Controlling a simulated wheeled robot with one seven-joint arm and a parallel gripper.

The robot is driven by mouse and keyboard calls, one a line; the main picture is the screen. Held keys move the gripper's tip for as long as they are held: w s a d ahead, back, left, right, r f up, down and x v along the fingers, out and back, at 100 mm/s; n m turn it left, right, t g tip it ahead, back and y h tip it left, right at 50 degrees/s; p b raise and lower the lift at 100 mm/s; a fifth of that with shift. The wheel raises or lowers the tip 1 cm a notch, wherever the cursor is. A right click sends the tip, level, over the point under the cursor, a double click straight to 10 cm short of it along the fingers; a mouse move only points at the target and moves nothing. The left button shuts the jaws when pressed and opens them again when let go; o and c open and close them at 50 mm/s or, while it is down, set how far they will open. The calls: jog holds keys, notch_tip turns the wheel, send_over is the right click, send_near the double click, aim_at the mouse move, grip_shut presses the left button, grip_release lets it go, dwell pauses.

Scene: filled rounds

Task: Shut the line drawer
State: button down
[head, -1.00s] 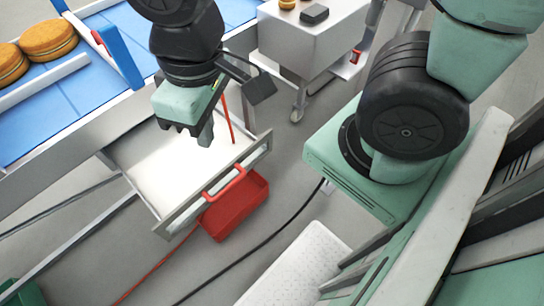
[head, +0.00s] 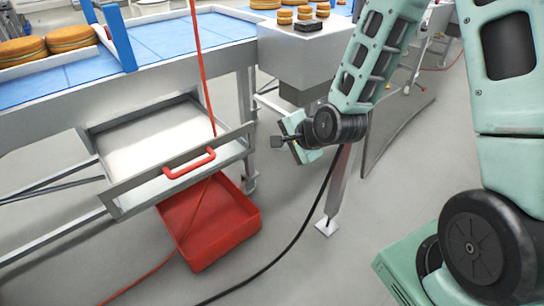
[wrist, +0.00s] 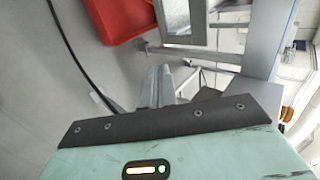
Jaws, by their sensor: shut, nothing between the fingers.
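The line drawer (head: 165,138) is a shallow metal tray under the blue conveyor. It stands pulled out, with its inside showing. Its front panel (head: 128,198) carries a red bar handle (head: 190,163). My gripper (head: 277,142) is to the right of the drawer front in the head view, apart from it and clear of the handle. In the wrist view its fingers (wrist: 160,87) are together with nothing between them. Part of a metal frame, perhaps the drawer, shows at the top of the wrist view (wrist: 183,22).
A red bin (head: 225,228) stands on the floor below the drawer front. A red cord hangs in front of the drawer. A black cable (head: 290,236) crosses the floor. The conveyor (head: 185,38) carries filled rounds (head: 72,38). A metal box (head: 300,58) stands behind my gripper.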

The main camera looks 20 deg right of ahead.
aim_at(250, 144)
jog(key=x, duration=0.4)
jog(key=w+r+x, duration=0.1)
jog(key=x, duration=0.7)
jog(key=shift+w+a+r, duration=0.2)
jog(key=shift+w+r, duration=0.05)
jog(key=shift+r, duration=0.1)
jog(key=shift+w+a, duration=0.15)
jog(key=shift+w, duration=0.3)
jog(key=shift+w, duration=0.1)
